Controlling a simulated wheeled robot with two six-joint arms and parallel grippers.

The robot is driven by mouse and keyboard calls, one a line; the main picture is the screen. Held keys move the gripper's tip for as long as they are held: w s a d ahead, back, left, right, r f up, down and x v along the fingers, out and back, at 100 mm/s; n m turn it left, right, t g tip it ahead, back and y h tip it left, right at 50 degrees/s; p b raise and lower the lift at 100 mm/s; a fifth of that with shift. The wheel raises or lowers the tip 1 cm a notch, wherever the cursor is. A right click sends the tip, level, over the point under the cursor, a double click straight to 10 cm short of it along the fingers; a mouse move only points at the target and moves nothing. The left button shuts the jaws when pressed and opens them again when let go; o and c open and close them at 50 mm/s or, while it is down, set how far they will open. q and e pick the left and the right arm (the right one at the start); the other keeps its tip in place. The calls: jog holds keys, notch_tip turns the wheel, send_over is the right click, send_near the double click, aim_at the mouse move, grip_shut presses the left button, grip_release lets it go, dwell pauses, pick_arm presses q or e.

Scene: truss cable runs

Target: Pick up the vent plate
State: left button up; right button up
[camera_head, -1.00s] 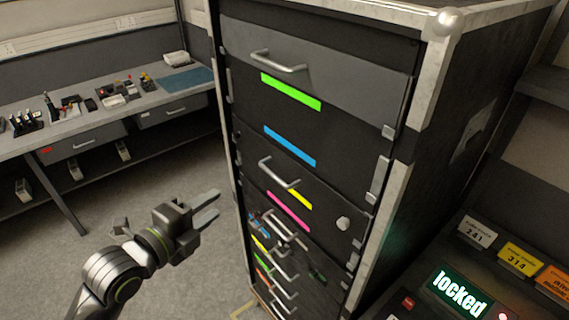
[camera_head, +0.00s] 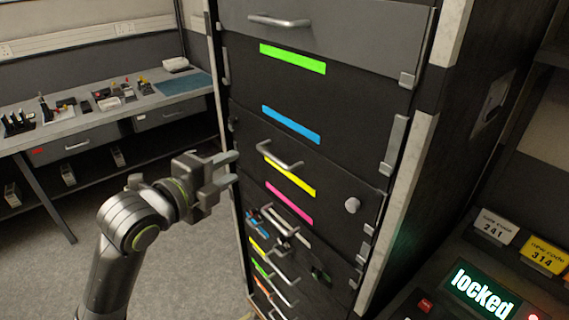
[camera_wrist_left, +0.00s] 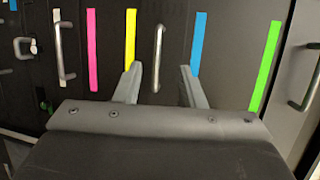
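I cannot make out a vent plate in either view. My left gripper (camera_head: 228,168) is open and empty in front of the left edge of a dark drawer cabinet (camera_head: 330,85). In the left wrist view its two fingers (camera_wrist_left: 162,84) point at the cabinet front, one on each side of a silver drawer handle (camera_wrist_left: 158,58). The fingers look apart from the handle. That handle also shows in the head view (camera_head: 278,158), to the right of the gripper. My right gripper is not in view.
The cabinet has several drawers with coloured strips, such as green (camera_head: 292,58) and blue (camera_head: 291,125). A workbench (camera_head: 60,130) with small tools stands at the left. A console with a "locked" screen (camera_head: 481,293) is at the lower right. Grey floor lies left of the cabinet.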

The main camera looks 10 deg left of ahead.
aim_at(262, 152)
pick_arm(q)
jog(key=p+x, duration=0.1)
jog(key=x, duration=0.5)
jog(key=shift+p, duration=0.35)
jog(key=p+x, duration=0.1)
jog(key=x, duration=0.2)
jog(key=shift+w+d+f, duration=0.1)
jog(key=shift+w+f, duration=0.15)
jog(key=shift+w, duration=0.15)
grip_shut()
jog(key=shift+r, duration=0.1)
